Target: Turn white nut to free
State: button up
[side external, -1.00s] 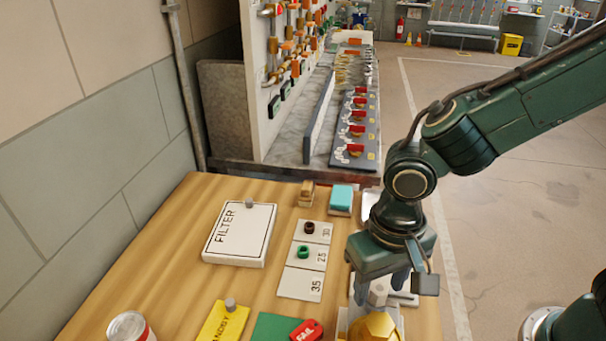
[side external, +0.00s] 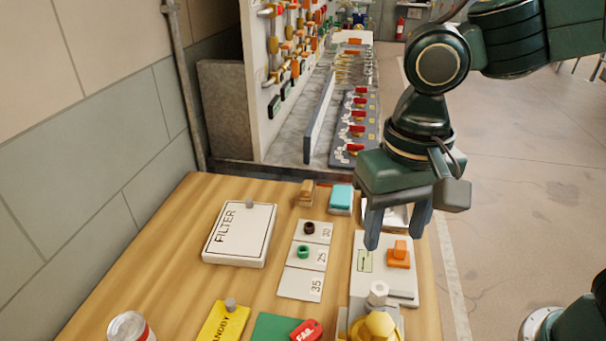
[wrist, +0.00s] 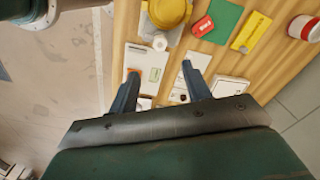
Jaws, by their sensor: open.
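The white nut (side external: 377,290) sits at the back of a yellow valve body (side external: 376,326) near the front right of the wooden table. It also shows in the wrist view (wrist: 160,43) beside the yellow body (wrist: 168,12). My gripper (side external: 397,235) is open and empty, raised above the table behind the nut and clear of it. In the wrist view its two fingers (wrist: 162,95) are spread apart, with nothing between them but table and boards beyond.
A white board with an orange block (side external: 399,254) lies under my gripper. A white FILTER box (side external: 240,234), cards with small rings (side external: 303,252), a yellow card (side external: 222,322), a red FAIL tag (side external: 306,330) and a can (side external: 130,326) lie to the left.

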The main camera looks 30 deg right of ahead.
jog(key=s+d+r+n+t, duration=0.1)
jog(key=s+d+t, duration=0.1)
jog(key=d, duration=0.8)
jog(key=s+d+r+n+t, duration=0.1)
jog(key=s+d, duration=0.4)
jog(key=d, duration=0.5)
jog(key=shift+s+d+r+n+t, duration=0.2)
jog(key=shift+d+r+n+t, duration=0.15)
jog(key=shift+n+t, duration=0.7)
jog(key=shift+m+t, duration=0.25)
jog(key=shift+o, duration=0.4)
dwell(0.8)
